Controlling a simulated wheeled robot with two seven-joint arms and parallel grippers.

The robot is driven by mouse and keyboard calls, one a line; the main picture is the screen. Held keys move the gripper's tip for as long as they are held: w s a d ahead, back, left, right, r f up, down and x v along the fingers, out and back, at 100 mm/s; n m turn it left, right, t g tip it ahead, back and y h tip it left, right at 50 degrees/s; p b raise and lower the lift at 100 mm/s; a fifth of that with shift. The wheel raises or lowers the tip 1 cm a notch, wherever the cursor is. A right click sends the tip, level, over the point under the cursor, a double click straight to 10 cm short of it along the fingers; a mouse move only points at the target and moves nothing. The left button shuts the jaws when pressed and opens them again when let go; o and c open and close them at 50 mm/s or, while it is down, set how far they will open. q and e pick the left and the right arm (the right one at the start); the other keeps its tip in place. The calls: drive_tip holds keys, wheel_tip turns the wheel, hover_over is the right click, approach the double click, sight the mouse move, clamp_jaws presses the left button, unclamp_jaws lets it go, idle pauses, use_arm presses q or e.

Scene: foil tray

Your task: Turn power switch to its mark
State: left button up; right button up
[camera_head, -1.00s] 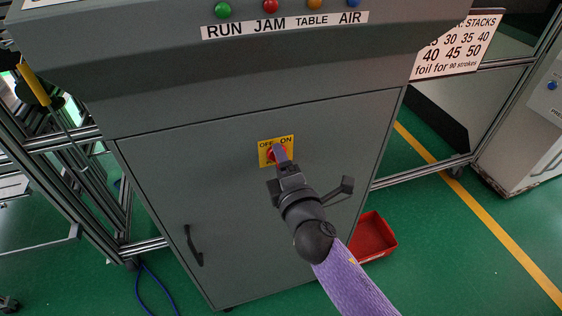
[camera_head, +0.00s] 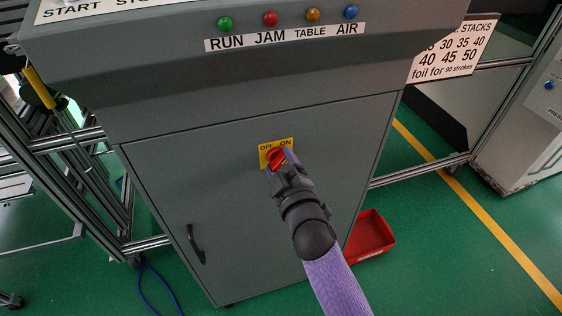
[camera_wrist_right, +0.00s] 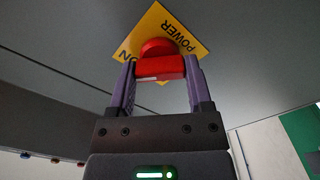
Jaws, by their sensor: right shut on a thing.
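The power switch is a red rotary knob (camera_head: 276,158) on a yellow plate (camera_head: 264,147) marked OFF and ON, set on the grey cabinet door. In the right wrist view, the red knob (camera_wrist_right: 158,66) sits between the two fingers, with the yellow plate (camera_wrist_right: 150,25) and the word POWER behind it. My right gripper (camera_head: 281,162) is shut on the knob, and its fingers hide part of the plate. The knob handle looks tilted toward the upper right in the head view. My left gripper is not in view.
The grey cabinet door (camera_head: 190,180) has a black handle (camera_head: 196,244) at lower left. Indicator lamps line the panel above, over a label strip (camera_head: 290,36). A red bin (camera_head: 371,237) stands on the green floor at right. A blue cable (camera_head: 150,290) lies at lower left.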

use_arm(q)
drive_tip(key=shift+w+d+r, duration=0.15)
use_arm(e)
drive_tip(key=shift+f+m, duration=0.1)
drive_tip(key=shift+m, duration=0.4)
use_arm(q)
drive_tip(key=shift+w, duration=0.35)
use_arm(e)
drive_tip(key=o, duration=1.3)
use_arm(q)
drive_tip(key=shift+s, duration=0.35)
use_arm(e)
drive_tip(key=shift+s+d+p, duration=0.1)
drive_tip(key=shift+s+p, duration=0.25)
drive_tip(key=shift+s, duration=0.05)
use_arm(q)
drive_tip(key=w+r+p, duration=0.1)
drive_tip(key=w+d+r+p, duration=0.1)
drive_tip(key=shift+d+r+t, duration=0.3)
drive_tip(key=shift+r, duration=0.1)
use_arm(e)
drive_tip(key=v, duration=0.9)
